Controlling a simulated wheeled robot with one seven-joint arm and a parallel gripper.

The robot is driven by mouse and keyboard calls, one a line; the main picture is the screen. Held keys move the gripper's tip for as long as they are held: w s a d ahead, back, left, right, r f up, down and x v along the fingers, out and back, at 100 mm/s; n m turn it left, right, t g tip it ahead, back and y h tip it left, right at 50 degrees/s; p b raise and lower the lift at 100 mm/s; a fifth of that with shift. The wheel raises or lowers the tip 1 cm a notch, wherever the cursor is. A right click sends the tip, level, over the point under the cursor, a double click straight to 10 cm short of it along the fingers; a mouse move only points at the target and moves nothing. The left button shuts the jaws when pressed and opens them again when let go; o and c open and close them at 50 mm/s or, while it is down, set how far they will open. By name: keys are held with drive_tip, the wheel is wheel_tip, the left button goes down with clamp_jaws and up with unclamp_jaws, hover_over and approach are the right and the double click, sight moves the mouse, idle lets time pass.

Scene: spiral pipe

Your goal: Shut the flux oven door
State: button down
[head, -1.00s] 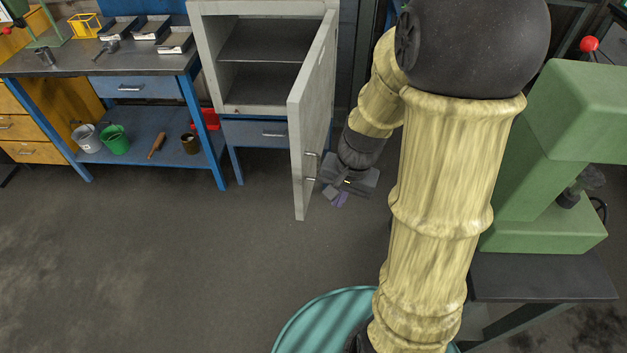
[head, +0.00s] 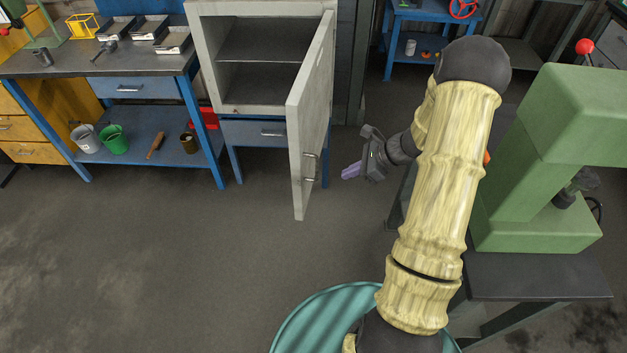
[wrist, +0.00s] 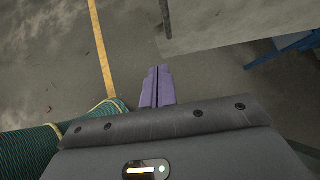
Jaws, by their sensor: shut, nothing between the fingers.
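The flux oven is a pale grey cabinet (head: 206,62) with an open front and an inner shelf. Its door (head: 312,115) is hinged at the right side and stands wide open, swung out toward me. A metal handle (head: 311,167) is on the door's right-hand face. My gripper (head: 350,172) is to the right of the door, apart from it, with purple fingers pointing left. In the wrist view the fingers (wrist: 158,86) are together and hold nothing. A grey panel edge, which looks like the door (wrist: 215,22), is ahead and to the right there.
A blue workbench (head: 140,63) with trays stands left of the oven, with buckets (head: 115,139) on its lower shelf. A green machine (head: 535,170) on a dark table is at the right. The floor in front of the oven is clear.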

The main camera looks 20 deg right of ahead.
drive_tip(key=p, duration=0.2)
approach(302, 186)
drive_tip(key=x, duration=0.3)
drive_tip(key=d+x, duration=0.1)
drive_tip(key=x, duration=0.1)
drive_tip(key=shift+w+a+f, duration=0.1)
drive_tip(key=shift+a+f, duration=0.1)
drive_tip(key=shift+f, duration=0.45)
drive_tip(key=shift+w+a+f, duration=0.1)
drive_tip(key=shift+w+a, duration=0.2)
drive_tip(key=shift+a, duration=0.1)
